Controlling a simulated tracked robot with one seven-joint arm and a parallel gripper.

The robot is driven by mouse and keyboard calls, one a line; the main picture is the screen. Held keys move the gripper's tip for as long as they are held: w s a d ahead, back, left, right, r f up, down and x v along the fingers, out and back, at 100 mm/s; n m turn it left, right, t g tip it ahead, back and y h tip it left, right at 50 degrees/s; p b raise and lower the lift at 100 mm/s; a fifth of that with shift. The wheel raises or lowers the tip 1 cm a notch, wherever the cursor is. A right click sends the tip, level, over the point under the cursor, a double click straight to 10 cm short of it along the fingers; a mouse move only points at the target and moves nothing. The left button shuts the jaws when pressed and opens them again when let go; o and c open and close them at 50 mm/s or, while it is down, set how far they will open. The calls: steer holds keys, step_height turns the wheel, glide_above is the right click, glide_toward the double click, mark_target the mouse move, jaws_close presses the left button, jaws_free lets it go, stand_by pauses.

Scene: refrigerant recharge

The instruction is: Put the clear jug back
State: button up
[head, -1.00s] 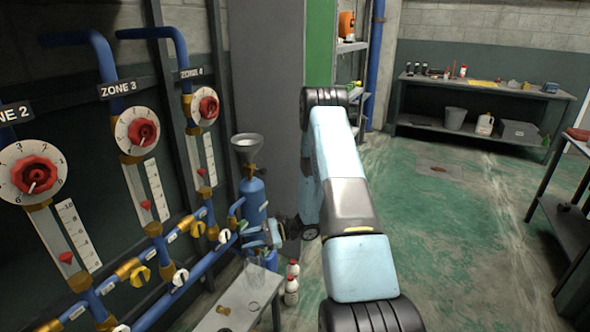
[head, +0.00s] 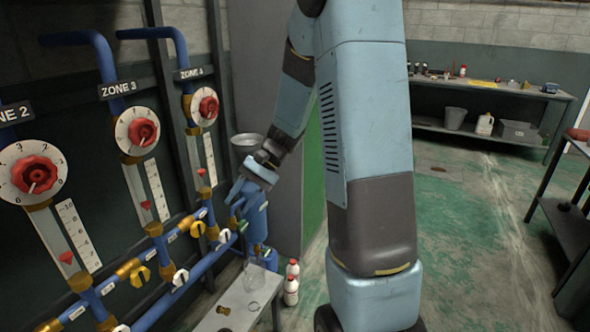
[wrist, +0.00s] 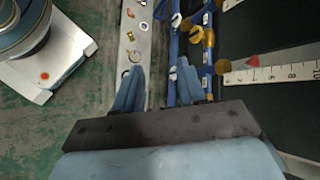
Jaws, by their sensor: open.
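The clear jug (head: 263,272) is a faint see-through shape at the far end of the narrow grey bench (head: 229,310), below the blue pipes; its outline is hard to make out. My gripper (head: 238,190) is above it, near the funnel and the blue cylinder, pointing down and apart from the jug. In the wrist view my gripper (wrist: 158,82) shows two blue fingers spread apart with nothing held between them. The bench runs beneath the fingers there, and I cannot clearly tell the jug in that view.
A ring (head: 253,306) and a brass fitting (head: 224,309) are on the bench. White bottles (head: 291,285) stand beside it. Valves and pipes (head: 205,255) line the left. Green floor (head: 465,240) is open to the right.

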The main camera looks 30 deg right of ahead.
steer(key=s+d+r+n+t+h, duration=0.2)
steer(key=s+r+n+t+h, duration=0.1)
steer(key=s+r, duration=0.5)
steer(key=s+d+r+n+t+h, duration=0.3)
steer(key=s+r+h, duration=0.3)
steer(key=s, duration=0.6)
step_height(320, 180, up, 3)
steer(key=shift+f+t, duration=0.1)
steer(key=shift+t, duration=0.8)
steer(key=shift+d, duration=0.1)
